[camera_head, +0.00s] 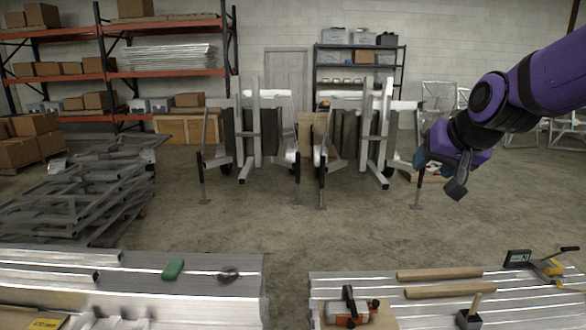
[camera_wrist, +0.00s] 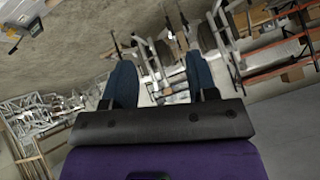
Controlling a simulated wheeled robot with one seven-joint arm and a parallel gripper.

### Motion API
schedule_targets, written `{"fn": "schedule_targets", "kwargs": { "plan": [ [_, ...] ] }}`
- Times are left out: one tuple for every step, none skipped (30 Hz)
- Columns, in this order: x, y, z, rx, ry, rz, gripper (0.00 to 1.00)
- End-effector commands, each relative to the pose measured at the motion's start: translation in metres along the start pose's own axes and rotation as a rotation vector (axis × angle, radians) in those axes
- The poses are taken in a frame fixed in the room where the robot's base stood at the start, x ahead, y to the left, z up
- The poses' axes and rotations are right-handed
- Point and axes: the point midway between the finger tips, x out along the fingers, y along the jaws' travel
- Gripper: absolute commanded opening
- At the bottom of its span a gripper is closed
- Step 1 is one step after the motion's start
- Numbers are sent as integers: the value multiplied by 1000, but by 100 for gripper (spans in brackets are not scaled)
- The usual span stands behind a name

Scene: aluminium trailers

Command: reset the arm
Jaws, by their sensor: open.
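My purple and black arm reaches in from the right of the head view. My gripper (camera_head: 422,160) is raised in the air at the right, above the open floor. In the wrist view my gripper (camera_wrist: 160,75) shows two blue fingers spread wide apart. Nothing is between the fingers, only distant trailers and floor behind them. The gripper touches nothing that I can see.
Two metal stacks, left (camera_head: 200,300) and right (camera_head: 440,285), bear loose tools and wooden handles (camera_head: 440,274) near me. Upright folded trailers (camera_head: 260,130) stand ahead. Metal frames (camera_head: 90,190) are piled left, shelving (camera_head: 120,75) behind. Floor (camera_head: 290,225) between is clear.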

Motion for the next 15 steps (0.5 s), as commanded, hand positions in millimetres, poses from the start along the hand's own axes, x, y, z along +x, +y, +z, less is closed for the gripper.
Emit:
{"fn": "schedule_targets", "kwargs": {
  "plan": [
    [-18,4,11,-17,-14,3,53],
    [-27,6,18,-30,-28,8,53],
    [-39,9,28,-47,-45,14,53],
    [-48,12,36,-59,-60,18,53],
    [-56,14,44,-72,-73,23,53],
    [-67,18,55,-88,-91,31,53],
    [-76,21,63,-99,-104,37,53],
    [-84,24,71,-111,-118,44,53],
    [-94,28,82,-127,-135,54,53],
    [-101,31,91,-138,-148,61,53],
    [-108,34,100,-149,-162,68,53],
    [-117,37,111,-163,-178,79,53],
    [-123,40,119,-172,-190,86,53],
    [-128,43,127,-181,-203,94,53],
    [-134,46,136,-192,-216,103,53]
  ]
}}
